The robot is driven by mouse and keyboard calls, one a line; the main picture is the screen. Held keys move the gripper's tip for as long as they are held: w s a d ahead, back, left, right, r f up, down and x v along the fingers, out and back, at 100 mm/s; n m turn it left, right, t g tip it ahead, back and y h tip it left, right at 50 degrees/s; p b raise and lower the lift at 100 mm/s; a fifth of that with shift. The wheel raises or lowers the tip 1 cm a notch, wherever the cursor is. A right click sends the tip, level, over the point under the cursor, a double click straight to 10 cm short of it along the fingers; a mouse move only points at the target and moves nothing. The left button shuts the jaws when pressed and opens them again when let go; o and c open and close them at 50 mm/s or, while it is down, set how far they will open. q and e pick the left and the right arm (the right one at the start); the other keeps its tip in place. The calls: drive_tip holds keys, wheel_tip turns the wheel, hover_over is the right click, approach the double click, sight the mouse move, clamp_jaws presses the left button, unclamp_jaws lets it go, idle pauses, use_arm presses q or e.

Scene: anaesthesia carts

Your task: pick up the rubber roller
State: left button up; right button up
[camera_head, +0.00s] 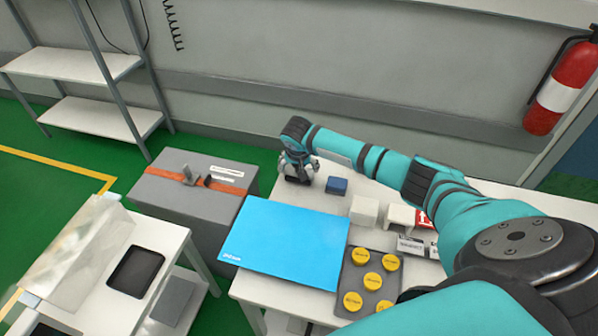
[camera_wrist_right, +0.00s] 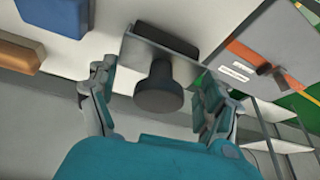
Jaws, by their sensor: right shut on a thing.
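The rubber roller (camera_wrist_right: 160,92) shows in the right wrist view as a dark grey round grip below a grey plate and a dark block. In the head view my right gripper (camera_head: 298,168) is at the back left of the white table (camera_head: 244,287), pointing down. There the roller is mostly hidden by the gripper, and I cannot tell whether it touches the table. My left gripper is not in view.
A dark blue box (camera_head: 337,186) stands just right of the gripper. A bright blue panel (camera_head: 285,240) lies in front. White blocks (camera_head: 364,210) and a grey tray with yellow round pieces (camera_head: 368,284) are to the right. A grey case with an orange strap (camera_head: 165,217) stands left.

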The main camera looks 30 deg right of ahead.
drive_tip(key=shift+r, duration=0.1)
drive_tip(key=shift+w+r, duration=0.1)
drive_tip(key=shift+r, duration=0.85)
clamp_jaws()
wheel_tip(320, 180, up, 8)
drive_tip(key=shift+b, duration=0.75)
